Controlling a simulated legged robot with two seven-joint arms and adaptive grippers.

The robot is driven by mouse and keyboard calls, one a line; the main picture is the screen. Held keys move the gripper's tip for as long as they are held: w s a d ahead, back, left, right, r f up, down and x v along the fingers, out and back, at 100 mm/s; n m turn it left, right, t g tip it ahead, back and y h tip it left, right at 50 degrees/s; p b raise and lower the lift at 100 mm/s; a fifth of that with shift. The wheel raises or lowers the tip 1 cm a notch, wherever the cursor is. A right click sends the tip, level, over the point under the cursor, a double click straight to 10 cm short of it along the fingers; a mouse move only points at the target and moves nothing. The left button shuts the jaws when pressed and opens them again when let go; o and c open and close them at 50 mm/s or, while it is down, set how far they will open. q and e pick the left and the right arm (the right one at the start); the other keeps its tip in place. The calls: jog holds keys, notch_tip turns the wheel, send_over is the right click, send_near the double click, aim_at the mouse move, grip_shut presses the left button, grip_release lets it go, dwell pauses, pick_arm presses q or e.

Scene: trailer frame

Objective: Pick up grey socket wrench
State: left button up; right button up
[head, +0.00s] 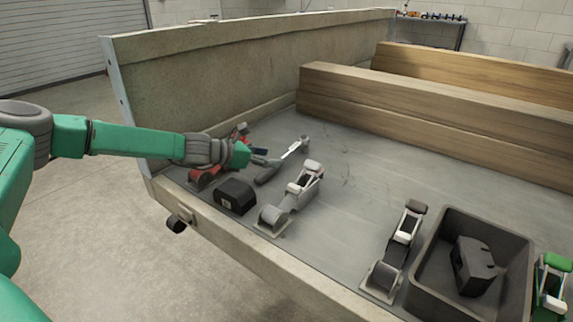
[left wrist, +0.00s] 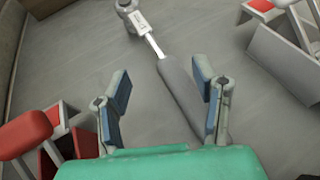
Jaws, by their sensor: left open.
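The grey socket wrench (head: 282,162) lies on the trailer bed, its silver head pointing away from me and its dark grey handle toward my left gripper. In the left wrist view the wrench (left wrist: 176,83) runs from the top middle down between the fingers. My left gripper (left wrist: 162,92) is open, with its blue-padded fingers on either side of the handle. In the head view the left gripper (head: 262,158) is just beside the handle's near end. The lower end of the handle is hidden behind the gripper. I cannot tell the height gap. My right gripper is not in view.
A red clamp-like tool (head: 203,177) stands close under my left arm. A black box (head: 236,196) and a grey clamp-like tool (head: 290,197) stand nearby. A dark bin (head: 430,276) holding a black block is at the right. Wooden beams (head: 420,110) and the trailer wall (head: 220,70) bound the bed.

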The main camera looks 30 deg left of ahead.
aim_at(277, 158)
pick_arm(q)
jog(key=shift+w+d+f, duration=0.2)
jog(key=shift+w, duration=0.2)
jog(key=b+x, duration=0.1)
jog(key=x, duration=0.4)
jog(key=shift+d+f+b, duration=0.15)
jog(key=shift+b, duration=0.25)
jog(key=shift+c, duration=1.2)
grip_shut()
